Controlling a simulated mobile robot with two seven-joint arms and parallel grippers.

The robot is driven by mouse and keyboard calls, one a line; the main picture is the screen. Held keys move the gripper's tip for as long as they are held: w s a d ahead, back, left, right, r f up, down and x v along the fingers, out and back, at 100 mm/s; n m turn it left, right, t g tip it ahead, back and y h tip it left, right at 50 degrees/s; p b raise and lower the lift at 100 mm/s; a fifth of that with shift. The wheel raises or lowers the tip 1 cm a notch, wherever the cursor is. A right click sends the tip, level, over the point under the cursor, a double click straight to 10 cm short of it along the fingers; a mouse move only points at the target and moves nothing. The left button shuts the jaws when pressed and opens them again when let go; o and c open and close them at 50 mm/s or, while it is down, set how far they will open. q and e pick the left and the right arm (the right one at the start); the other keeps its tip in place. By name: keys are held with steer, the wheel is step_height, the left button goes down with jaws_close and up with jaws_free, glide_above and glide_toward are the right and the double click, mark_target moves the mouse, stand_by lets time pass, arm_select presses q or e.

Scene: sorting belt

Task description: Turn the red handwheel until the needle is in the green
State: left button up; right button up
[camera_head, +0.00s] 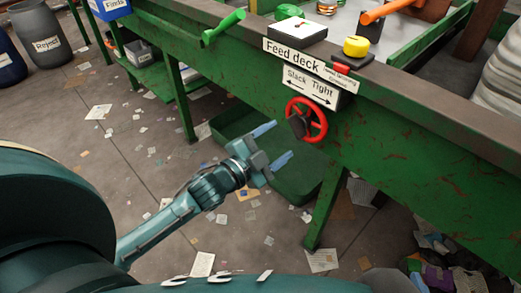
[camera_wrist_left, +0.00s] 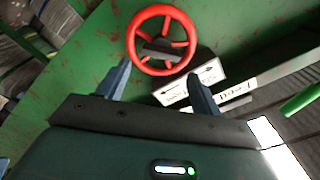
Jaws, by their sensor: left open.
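The red handwheel (camera_head: 323,124) sits on the front of the green feed deck, below the "Slack Tight" sign (camera_head: 309,87). It shows in the left wrist view (camera_wrist_left: 160,73), with a dark bar across its middle. My left gripper (camera_head: 282,141) is open and empty, just left of and below the wheel in the head view. In the wrist view its fingers (camera_wrist_left: 158,70) point at the lower part of the wheel, and I see no contact. A black box with a white face (camera_head: 298,28) stands on the deck; its needle and any green zone are too small to read. My right gripper is not in view.
A green lever (camera_head: 223,27) sticks out left of the signs. A yellow button (camera_head: 356,46) and an orange handle (camera_head: 386,11) are on top. A green tray (camera_head: 232,122) is under the deck. Paper scraps litter the floor.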

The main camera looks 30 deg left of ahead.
arm_select(q)
steer(key=shift+v, duration=2.6)
